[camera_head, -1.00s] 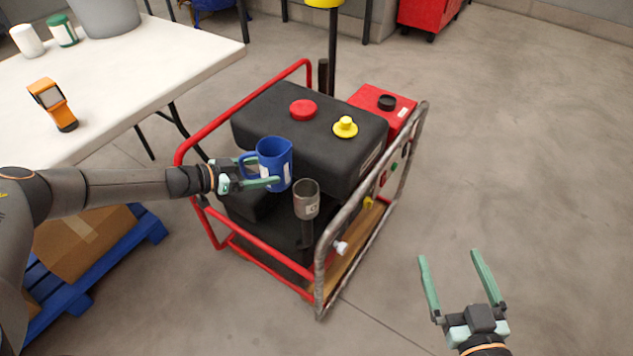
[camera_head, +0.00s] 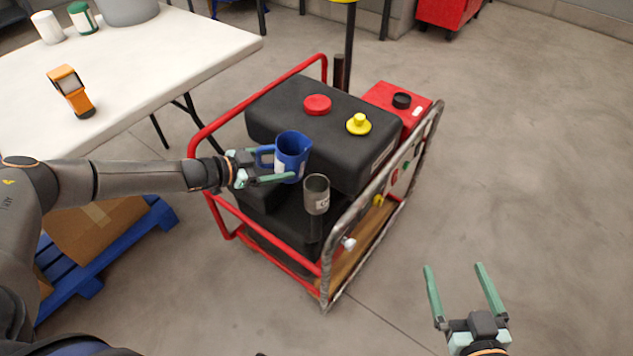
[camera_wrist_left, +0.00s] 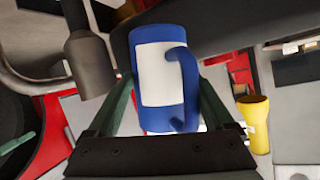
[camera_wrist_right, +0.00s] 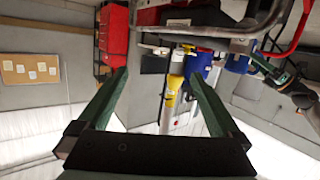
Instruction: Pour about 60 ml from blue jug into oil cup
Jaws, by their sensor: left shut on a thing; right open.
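The blue jug (camera_head: 293,153) is upright in my left gripper (camera_head: 268,169), held just left of and above the oil cup. Its white label and handle show in the left wrist view (camera_wrist_left: 160,75), between the green fingers of my left gripper (camera_wrist_left: 165,100). The oil cup (camera_head: 316,196) is a grey metal cup with a small label on the machine's near side; its mouth faces up. A grey cup-like part, probably the same cup, shows in the left wrist view (camera_wrist_left: 90,65). My right gripper (camera_head: 464,292) is open and empty at lower right, away from both.
The machine has a red and grey tube frame (camera_head: 335,250), a black tank (camera_head: 330,125) with a red cap (camera_head: 317,104) and a yellow cap (camera_head: 359,124). A white table (camera_head: 150,75) with an orange handheld device (camera_head: 71,91) stands at left. The floor at right is clear.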

